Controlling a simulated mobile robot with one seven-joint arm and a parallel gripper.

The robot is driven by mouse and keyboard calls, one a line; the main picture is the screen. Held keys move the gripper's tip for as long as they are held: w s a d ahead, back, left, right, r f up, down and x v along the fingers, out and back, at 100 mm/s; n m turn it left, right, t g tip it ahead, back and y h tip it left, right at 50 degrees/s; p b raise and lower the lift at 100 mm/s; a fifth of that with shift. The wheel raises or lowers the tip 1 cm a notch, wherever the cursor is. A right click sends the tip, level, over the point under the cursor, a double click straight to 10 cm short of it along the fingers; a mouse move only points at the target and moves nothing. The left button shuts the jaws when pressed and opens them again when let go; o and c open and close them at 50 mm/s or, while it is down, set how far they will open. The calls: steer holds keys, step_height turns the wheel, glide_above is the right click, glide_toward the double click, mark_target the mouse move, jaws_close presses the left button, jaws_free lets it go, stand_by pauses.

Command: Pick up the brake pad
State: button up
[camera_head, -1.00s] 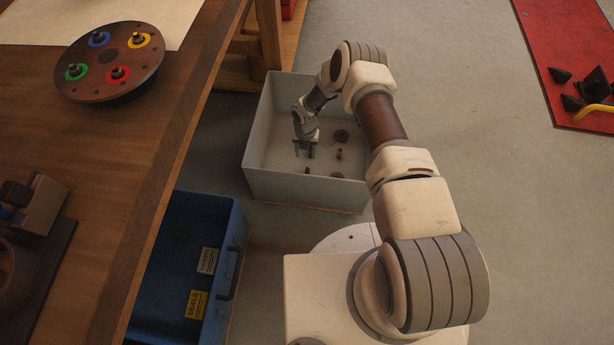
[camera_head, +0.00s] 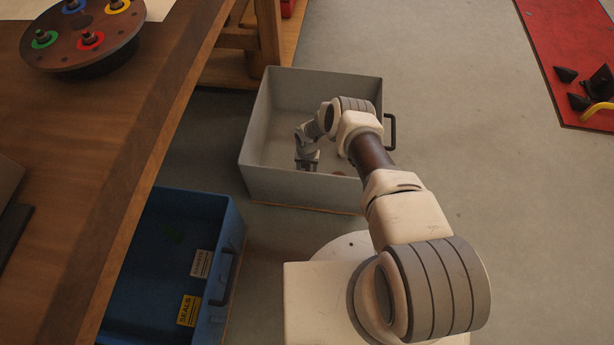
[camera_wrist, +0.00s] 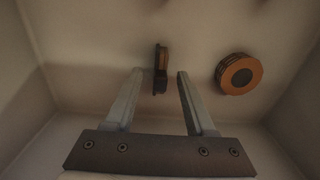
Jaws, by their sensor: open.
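In the wrist view, a small dark piece with a brownish layer, which looks like the brake pad (camera_wrist: 160,70), is seen narrow and edge-on on the floor of a grey bin (camera_head: 268,175). My gripper (camera_wrist: 160,73) is open and empty, with one finger on each side of the pad in the picture. I cannot tell whether the fingertips are level with it or still above it. In the head view my gripper (camera_head: 307,165) is inside the bin near its front wall, and the pad is not clearly visible there.
An orange-brown ring-shaped part (camera_wrist: 239,74) lies to the right of the pad. The bin's walls rise around my gripper. A blue crate (camera_head: 232,245) and a wooden bench (camera_head: 110,180) stand to the left. Open floor lies to the right.

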steer(key=shift+f, duration=0.1)
jaws_close()
stand_by(0.6)
step_height(320, 180, up, 4)
steer(key=shift+w+r+p, duration=0.1)
steer(key=shift+p, duration=1.05)
steer(key=w+r+b, duration=0.1)
steer(key=w+r, duration=0.2)
steer(key=w, duration=0.2)
steer(key=w+d+r+b, duration=0.1)
steer(key=w+r, duration=0.2)
steer(key=w, duration=0.3)
steer(key=shift+w+r, duration=0.15)
steer(key=shift+r, duration=0.15)
steer(key=shift+d+r, duration=0.15)
